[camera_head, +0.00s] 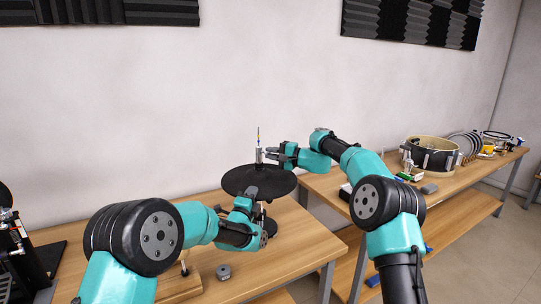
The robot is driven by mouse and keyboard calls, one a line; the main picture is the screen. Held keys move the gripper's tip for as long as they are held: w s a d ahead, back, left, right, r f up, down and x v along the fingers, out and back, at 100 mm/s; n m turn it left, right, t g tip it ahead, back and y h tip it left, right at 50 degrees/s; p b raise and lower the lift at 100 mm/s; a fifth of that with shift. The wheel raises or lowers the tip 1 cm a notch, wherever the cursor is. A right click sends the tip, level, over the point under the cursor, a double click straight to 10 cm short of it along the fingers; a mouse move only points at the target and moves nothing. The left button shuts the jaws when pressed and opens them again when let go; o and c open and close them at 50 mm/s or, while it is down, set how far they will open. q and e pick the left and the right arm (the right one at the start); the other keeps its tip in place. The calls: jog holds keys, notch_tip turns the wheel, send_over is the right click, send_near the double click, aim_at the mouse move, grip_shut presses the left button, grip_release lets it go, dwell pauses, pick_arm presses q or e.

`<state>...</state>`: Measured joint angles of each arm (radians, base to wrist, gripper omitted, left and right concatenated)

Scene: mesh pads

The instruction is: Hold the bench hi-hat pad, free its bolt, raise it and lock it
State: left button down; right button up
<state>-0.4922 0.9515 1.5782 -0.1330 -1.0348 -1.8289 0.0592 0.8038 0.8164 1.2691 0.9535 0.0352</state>
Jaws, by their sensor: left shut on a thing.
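The hi-hat pad (280,181) is a black round disc on a stand on the near wooden bench. A silver clutch piece (258,156) stands upright on its top, with a thin rod (258,135) above it. The bolt is too small to make out. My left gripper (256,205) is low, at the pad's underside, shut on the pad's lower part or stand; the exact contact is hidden. My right gripper (270,153) is above the pad, its tips beside the clutch piece. Whether they touch it or are open is too small to tell.
A small grey metal part (223,272) lies on the near bench (295,238). A second bench at right holds a snare drum (432,152), cymbals (466,142) and small items. Black equipment stands at far left. A white wall is close behind the pad.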

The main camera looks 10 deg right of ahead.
jog(key=o, duration=0.4)
jog(key=v, duration=1.2)
